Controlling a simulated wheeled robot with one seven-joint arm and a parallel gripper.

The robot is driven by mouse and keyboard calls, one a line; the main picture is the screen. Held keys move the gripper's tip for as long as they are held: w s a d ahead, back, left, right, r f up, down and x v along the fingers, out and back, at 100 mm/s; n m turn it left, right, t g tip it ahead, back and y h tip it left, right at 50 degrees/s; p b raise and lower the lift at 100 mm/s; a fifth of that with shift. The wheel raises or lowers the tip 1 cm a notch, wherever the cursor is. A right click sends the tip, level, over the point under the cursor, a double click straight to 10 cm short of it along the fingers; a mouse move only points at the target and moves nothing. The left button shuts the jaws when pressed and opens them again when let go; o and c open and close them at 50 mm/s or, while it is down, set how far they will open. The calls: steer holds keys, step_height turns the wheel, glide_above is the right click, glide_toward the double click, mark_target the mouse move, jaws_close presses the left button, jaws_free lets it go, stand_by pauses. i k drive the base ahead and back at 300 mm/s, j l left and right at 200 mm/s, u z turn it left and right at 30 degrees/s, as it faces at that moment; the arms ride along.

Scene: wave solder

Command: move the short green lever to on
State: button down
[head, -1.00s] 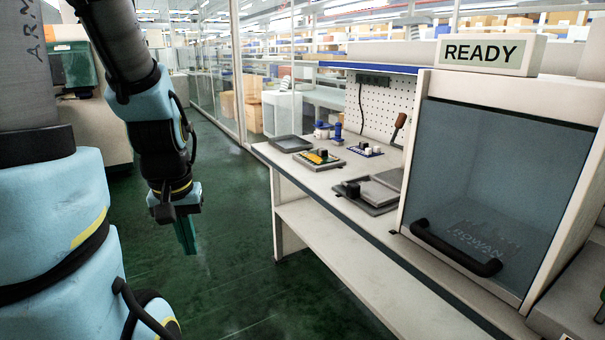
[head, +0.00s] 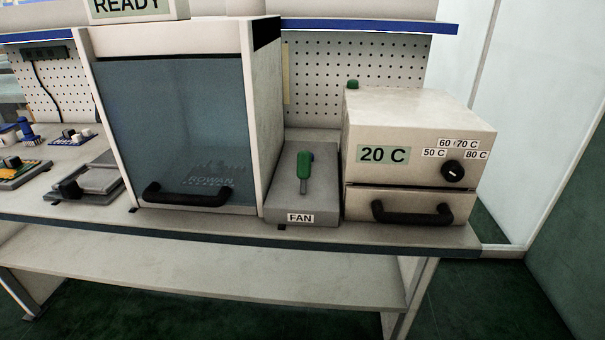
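The short green lever (head: 304,164) stands on a grey box (head: 302,197) labelled FAN, between the glass-fronted machine and the beige oven. The lever has a green grip on a thin metal stem. No on or off marks can be made out beside it. My gripper is not in view now.
The glass-fronted machine (head: 180,130) with a black handle and a READY sign stands left of the lever. The beige oven (head: 405,150), showing 20 C, stands to its right with a dial and drawer handle. Boards and trays (head: 90,181) lie at left. The bench front edge is clear.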

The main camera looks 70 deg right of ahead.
mark_target(304, 164)
steer(key=z, duration=2.2)
steer(key=l+u, duration=0.15)
steer(key=u, duration=0.25)
steer(key=i+l+u, duration=0.1)
steer(key=u, duration=0.25)
steer(key=l+u, duration=0.4)
steer(key=j, duration=0.1)
